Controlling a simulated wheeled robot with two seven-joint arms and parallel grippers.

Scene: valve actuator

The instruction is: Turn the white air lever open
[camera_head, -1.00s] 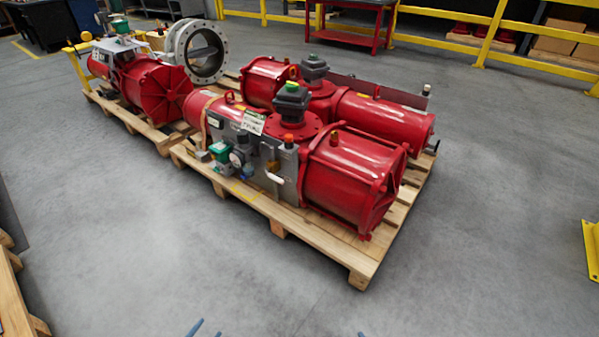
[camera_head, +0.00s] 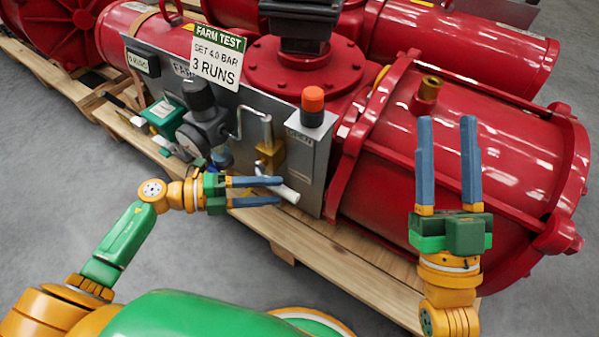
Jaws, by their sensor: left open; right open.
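The white air lever (camera_head: 289,194) juts out at the lower front of the grey panel, below a brass valve fitting (camera_head: 271,157). Only its rounded white end shows clearly; the rest is partly hidden by my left gripper. My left gripper (camera_head: 279,191) is open, its two blue fingers pointing right, one above the other. In the picture the lever lies at the fingertips, between them; I cannot tell whether they touch. My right gripper (camera_head: 447,120) is open and empty, fingers pointing up, in front of the red cylinder (camera_head: 500,150).
A box with an orange button (camera_head: 313,98) stands right of the brass fitting. A pressure regulator with gauge (camera_head: 205,125) and a green block (camera_head: 166,115) sit to the left. A white "FARM TEST" sign (camera_head: 218,60) hangs above. The wooden pallet (camera_head: 345,275) edges the front.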

